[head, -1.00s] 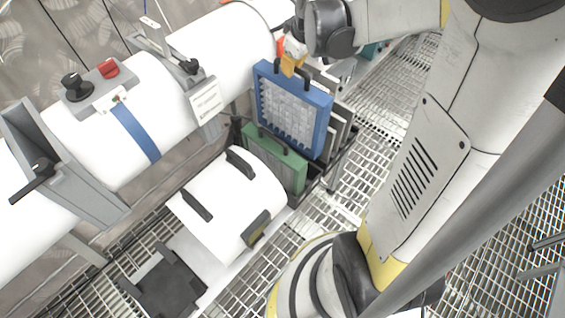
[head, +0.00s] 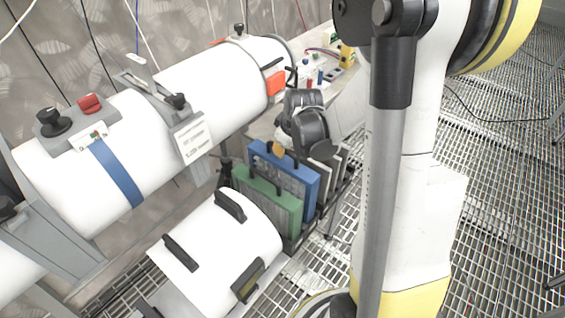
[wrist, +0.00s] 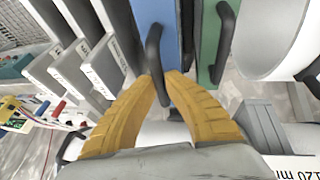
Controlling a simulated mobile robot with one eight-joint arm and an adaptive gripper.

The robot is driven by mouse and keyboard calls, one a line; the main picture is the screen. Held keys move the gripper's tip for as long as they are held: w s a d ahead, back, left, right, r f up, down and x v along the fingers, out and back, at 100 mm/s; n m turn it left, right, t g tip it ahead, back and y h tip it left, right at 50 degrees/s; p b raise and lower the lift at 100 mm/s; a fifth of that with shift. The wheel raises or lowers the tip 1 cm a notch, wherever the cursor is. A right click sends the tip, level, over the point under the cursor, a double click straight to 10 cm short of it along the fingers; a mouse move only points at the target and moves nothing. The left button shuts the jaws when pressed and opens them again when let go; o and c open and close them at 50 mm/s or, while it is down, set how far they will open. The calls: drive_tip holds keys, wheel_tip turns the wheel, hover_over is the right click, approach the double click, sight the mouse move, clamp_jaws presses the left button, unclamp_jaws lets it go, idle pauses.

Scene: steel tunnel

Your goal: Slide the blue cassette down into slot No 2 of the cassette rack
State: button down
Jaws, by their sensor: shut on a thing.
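The blue cassette (head: 312,190) stands upright in the cassette rack (head: 292,243), between a green cassette (head: 268,202) and grey-white cassettes (head: 330,173). In the wrist view the fingers (wrist: 168,84) close around the handle (wrist: 154,48), and a strip of the blue top (wrist: 172,35) shows. The cassette's lower part and the slot floor are hidden. I cannot read a slot number.
A white cylinder with black handles (head: 215,245) lies in front of the rack. A long white tube (head: 215,85) runs behind on the left, with a clamp (head: 180,110). Small red and blue items (head: 312,75) sit on the bench behind. Grating floor (head: 490,200) is open at right.

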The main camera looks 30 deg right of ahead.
sight(282, 160)
wheel_tip(282, 160, down, 4)
drive_tip(key=shift+f+b, duration=0.25)
drive_tip(key=shift+b, duration=0.65)
drive_tip(key=shift+r, duration=0.1)
drive_tip(key=c, duration=1.6)
unclamp_jaws()
